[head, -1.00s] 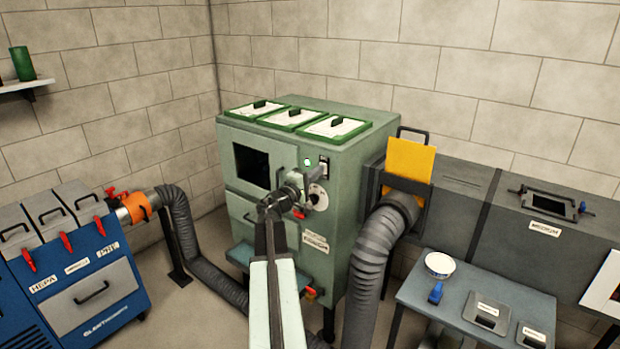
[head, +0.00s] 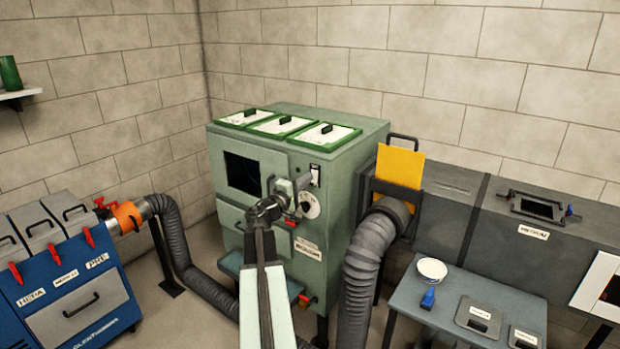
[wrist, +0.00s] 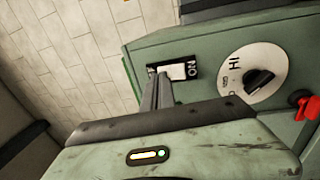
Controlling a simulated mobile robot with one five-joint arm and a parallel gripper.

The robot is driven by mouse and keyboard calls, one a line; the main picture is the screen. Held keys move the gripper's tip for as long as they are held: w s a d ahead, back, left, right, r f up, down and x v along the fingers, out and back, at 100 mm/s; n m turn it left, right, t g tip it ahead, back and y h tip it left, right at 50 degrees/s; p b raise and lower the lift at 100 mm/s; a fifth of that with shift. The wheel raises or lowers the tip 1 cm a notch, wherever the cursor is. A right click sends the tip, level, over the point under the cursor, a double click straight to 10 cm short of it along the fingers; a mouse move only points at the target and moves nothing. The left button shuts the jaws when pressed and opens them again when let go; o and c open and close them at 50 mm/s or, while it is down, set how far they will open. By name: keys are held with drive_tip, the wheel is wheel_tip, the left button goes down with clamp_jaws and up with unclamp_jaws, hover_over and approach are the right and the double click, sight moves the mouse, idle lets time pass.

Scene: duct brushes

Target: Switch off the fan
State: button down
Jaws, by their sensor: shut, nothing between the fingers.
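The green fan cabinet (head: 345,150) stands in the middle of the head view. Its switch (head: 315,173) is a small black-and-white plate on the front, above a round white dial (head: 310,206). In the wrist view the switch (wrist: 190,70) carries the word ON, and the dial (wrist: 255,75) with its black knob is to its right. My gripper (head: 305,180) is shut and empty, its tips right at the switch. The shut fingers (wrist: 162,78) cover the switch's left part. I cannot tell whether they touch it or which way it is set.
A red knob (wrist: 304,105) sits beside the dial. A grey hose (head: 360,270) rises right of the cabinet, next to a grey duct (head: 450,205) with a yellow plate (head: 400,165). A blue unit (head: 75,285) is at left, a small table (head: 400,300) at right.

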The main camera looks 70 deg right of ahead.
drive_tip(key=w+a+r+p, duration=0.1)
drive_tip(key=w+a, duration=0.2)
drive_tip(key=a, duration=0.8)
drive_tip(key=shift+a+r, duration=0.25)
